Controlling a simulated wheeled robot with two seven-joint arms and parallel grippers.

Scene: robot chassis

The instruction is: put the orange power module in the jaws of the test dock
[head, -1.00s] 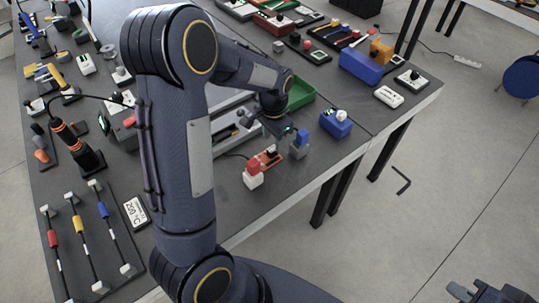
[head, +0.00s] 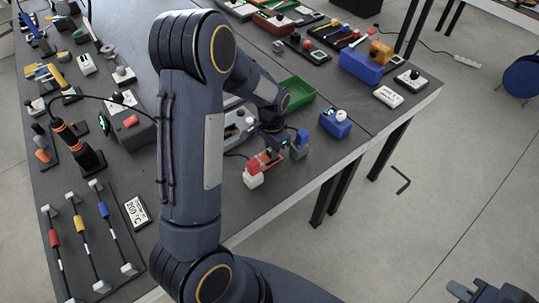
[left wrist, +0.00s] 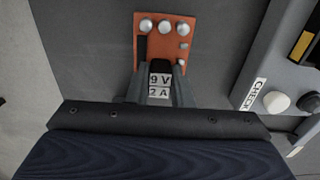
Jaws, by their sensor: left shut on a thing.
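The orange power module (head: 267,158) lies on the dark table near its front edge, partly hidden by my left gripper. In the left wrist view it is an orange plate (left wrist: 163,33) with silver round studs and a "9 V 2 A" label. My left gripper (head: 272,149) is low over it, its fingers (left wrist: 160,88) shut on the labelled part. A grey unit marked CHECK (left wrist: 286,62), with a white and a black knob, stands to the right; I cannot tell if it is the test dock. It seems to show behind my arm (head: 237,122). My right gripper (head: 490,292) is at the lower right, cut off.
A red-and-white block (head: 253,175) and a blue-and-grey block (head: 299,146) stand close on either side of the left gripper. A green tray (head: 297,93) is behind, and a blue box (head: 335,123) is to the right. Bare table lies in front of the module.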

